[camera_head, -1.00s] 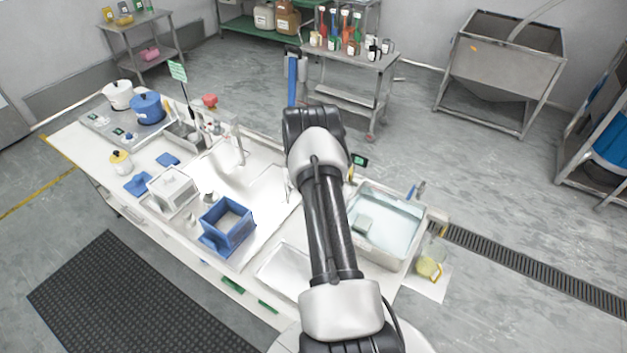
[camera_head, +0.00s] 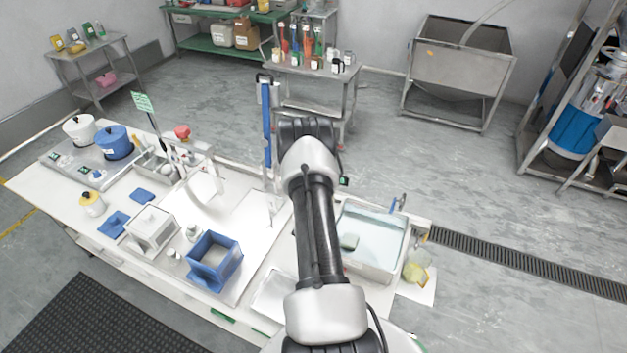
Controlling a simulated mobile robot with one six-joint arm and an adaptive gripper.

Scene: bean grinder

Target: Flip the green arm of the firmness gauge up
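I cannot make out a firmness gauge or its green arm for certain. A tall blue post (camera_head: 267,135) stands at the back edge of the white bench (camera_head: 75,205), just left of my arm. A small dark box with a green face (camera_head: 344,182) shows just right of my arm. My arm reaches forward over the bench, between the blue open box (camera_head: 214,262) and the water basin (camera_head: 372,240). My gripper is hidden beyond the dark wrist joint, and my arm covers part of the bench.
A white box (camera_head: 151,230), blue pot (camera_head: 114,142) and white pot (camera_head: 79,129) stand on the bench's left. A cart with bottles (camera_head: 312,68) stands beyond the bench. Open floor lies to the right.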

